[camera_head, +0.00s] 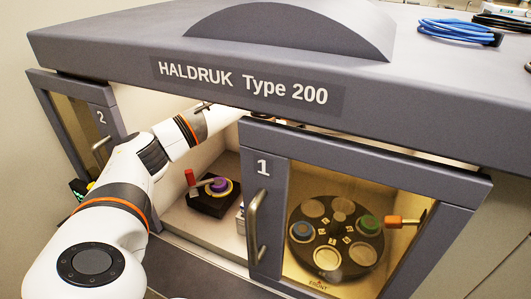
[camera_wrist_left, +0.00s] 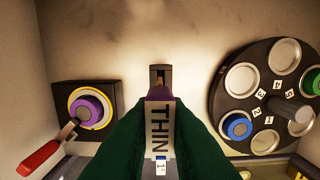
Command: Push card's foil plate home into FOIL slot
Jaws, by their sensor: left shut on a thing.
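In the left wrist view, my left gripper (camera_wrist_left: 160,105) has its green fingers closed on a card (camera_wrist_left: 160,130) with a purple end and the word THIN. A dark grey upright piece (camera_wrist_left: 160,76) with a notch shows just beyond the card's purple end. I cannot tell whether the two touch or whether this piece is part of the card. No FOIL lettering is readable, and the foil plate cannot be made out. In the head view my left arm reaches into the cabinet; its gripper is hidden behind the cabinet front. My right gripper is in neither view.
A black block (camera_head: 210,205) with a purple knob (camera_head: 220,185) and red handle stands left of the card. A dark turntable (camera_head: 335,238) with several round discs is to the right, behind door 1 (camera_head: 262,215). Door 2 (camera_head: 100,122) stands at the left.

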